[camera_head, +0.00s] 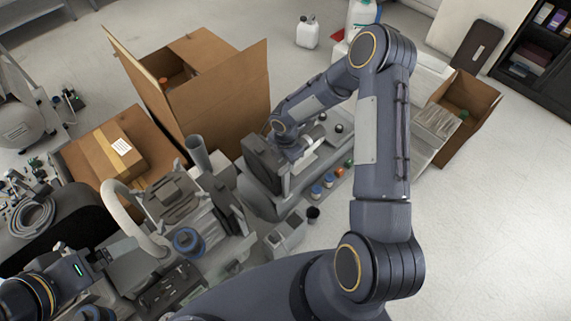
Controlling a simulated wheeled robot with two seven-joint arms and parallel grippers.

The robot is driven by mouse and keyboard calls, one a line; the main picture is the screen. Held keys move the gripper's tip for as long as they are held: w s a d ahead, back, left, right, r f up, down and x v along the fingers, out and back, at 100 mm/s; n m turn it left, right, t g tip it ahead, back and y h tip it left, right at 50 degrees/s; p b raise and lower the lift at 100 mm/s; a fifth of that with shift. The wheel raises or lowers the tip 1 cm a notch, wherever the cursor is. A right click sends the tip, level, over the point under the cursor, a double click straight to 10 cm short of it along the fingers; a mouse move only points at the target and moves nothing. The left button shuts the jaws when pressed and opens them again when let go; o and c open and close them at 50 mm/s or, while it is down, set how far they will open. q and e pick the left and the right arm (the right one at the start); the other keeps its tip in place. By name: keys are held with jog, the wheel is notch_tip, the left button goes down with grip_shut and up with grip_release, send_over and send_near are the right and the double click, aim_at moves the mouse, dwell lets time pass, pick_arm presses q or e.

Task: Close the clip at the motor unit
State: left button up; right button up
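The machine that looks like the motor unit (262,200) is a grey rounded body with a dark box-shaped part on top, in the middle of the head view. The clip is too small or hidden, so I cannot tell whether it is open or closed. My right arm arches over from the lower right, and its gripper (302,150) is down at the right side of the dark box part. Its fingers are small and partly hidden by the wrist, so their opening and any contact are unclear. My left gripper (100,262) is low at the left, apart from this unit; its fingers do not show clearly.
A tall open cardboard box (225,100) stands behind the unit, and a closed carton (122,148) lies to its left. Small coloured-cap jars (328,180) line its right side. A grey machine with a pale hose (135,215) fills the near left. Floor is clear at right.

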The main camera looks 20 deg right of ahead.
aim_at(286, 168)
jog(key=shift+f, duration=1.4)
grip_shut()
